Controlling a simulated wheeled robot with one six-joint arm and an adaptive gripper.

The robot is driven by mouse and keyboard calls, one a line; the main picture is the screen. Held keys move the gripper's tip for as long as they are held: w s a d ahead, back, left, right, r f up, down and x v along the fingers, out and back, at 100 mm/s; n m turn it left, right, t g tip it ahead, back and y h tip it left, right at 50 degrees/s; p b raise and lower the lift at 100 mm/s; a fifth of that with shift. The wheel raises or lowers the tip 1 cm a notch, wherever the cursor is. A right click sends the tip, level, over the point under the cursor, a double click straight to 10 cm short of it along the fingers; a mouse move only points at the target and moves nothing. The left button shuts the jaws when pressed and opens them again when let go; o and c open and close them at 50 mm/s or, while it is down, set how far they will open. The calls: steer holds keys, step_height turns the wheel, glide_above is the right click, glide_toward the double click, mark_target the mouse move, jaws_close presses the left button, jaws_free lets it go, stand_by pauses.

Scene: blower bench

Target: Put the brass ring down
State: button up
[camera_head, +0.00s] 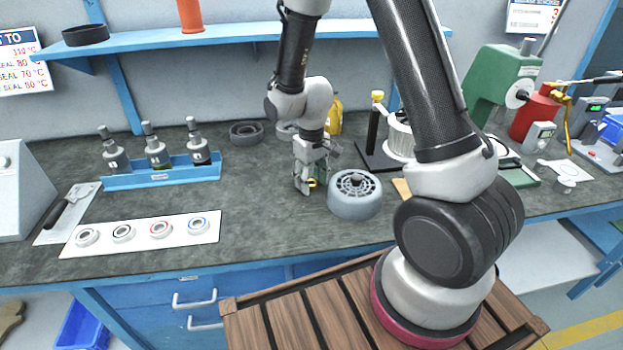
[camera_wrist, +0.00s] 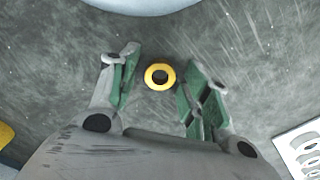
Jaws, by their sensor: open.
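The brass ring (camera_wrist: 160,76) is a small yellow ring with a dark centre. It appears flat on the dark bench top in the wrist view, between my two fingertips, with a gap on either side. In the head view only a bit of yellow, the ring (camera_head: 312,183), shows at the fingertips. My gripper (camera_head: 315,180) is open and points down, low over the bench, just left of the grey finned round housing. In the wrist view my gripper (camera_wrist: 158,88) has its green-padded fingers spread and holds nothing.
The grey round housing (camera_head: 355,205) stands close on the right of my gripper. A white strip (camera_head: 110,240) with several bearings lies front left. A blue rack (camera_head: 165,177) with several dark tools stands behind it. Bare bench (camera_head: 255,205) lies left of my gripper.

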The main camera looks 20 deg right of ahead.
step_height(320, 180, up, 12)
steer(key=s+d+r+m+t, duration=0.1)
steer(key=s+d+r, duration=0.3)
steer(key=r, duration=0.2)
steer(key=s+d+r+m+t, duration=0.1)
steer(key=s+d+r, duration=0.2)
steer(key=s+r, duration=0.3)
steer(key=s+d+r+m+t, duration=0.1)
steer(key=s+d+r, duration=0.1)
steer(key=s, duration=0.3)
steer(key=s+d+r+t, duration=0.1)
steer(key=s+d+r, duration=0.1)
steer(key=s, duration=0.4)
steer(key=shift+d+r+m, duration=0.3)
steer(key=shift+r+m, duration=0.1)
steer(key=shift+r, duration=0.2)
